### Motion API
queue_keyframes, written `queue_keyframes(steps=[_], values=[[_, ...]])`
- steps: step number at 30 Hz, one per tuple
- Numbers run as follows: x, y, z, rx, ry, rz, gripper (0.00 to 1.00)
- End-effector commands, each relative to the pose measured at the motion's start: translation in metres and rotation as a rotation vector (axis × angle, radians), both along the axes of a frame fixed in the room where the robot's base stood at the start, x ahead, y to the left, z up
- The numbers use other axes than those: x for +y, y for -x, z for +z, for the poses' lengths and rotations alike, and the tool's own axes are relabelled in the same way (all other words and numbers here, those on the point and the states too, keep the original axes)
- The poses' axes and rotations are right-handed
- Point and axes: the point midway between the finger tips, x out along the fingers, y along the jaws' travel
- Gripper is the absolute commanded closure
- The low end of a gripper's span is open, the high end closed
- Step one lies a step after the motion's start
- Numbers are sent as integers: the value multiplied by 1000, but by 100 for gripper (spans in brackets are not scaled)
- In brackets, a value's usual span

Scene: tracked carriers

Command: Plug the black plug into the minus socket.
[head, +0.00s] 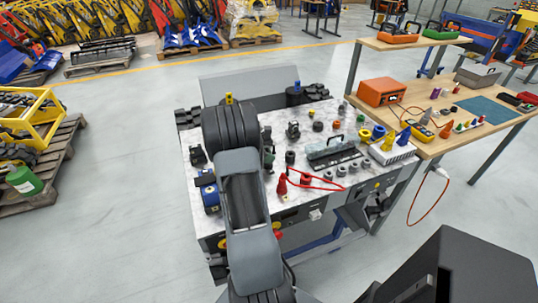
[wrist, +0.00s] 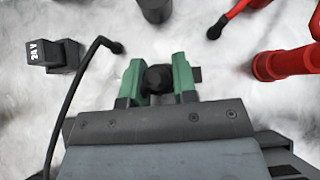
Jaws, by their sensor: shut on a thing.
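In the wrist view my gripper (wrist: 157,80) has green fingers shut on a dark round thing, which looks like the black plug (wrist: 158,79). Its lower end is hidden, so I cannot tell whether it touches anything. A black cable (wrist: 82,82) rises from a dark spot on the white marbled top, left of the gripper, and runs down out of view. In the head view my gripper (head: 269,157) is over the table top, mostly behind my arm. I cannot pick out the minus socket; no minus mark is readable.
A black block marked 24 V (wrist: 58,54) stands left of the gripper. A dark grey cylinder (wrist: 155,8) stands beyond it. A red cylinder (wrist: 280,64) and a red lead (wrist: 238,16) are on the right. The table (head: 225,222) carries several knobs and fittings.

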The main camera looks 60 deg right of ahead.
Motion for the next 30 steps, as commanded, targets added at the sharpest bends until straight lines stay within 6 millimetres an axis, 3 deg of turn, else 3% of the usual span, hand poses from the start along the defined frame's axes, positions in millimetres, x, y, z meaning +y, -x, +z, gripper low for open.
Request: queue_keyframes(steps=[1,3,18,30], values=[[0,-7,13,-15,12,10,100],[-1,-7,19,-17,15,10,100],[-4,-2,44,-10,15,0,100],[-3,-3,48,-9,14,2,100]])
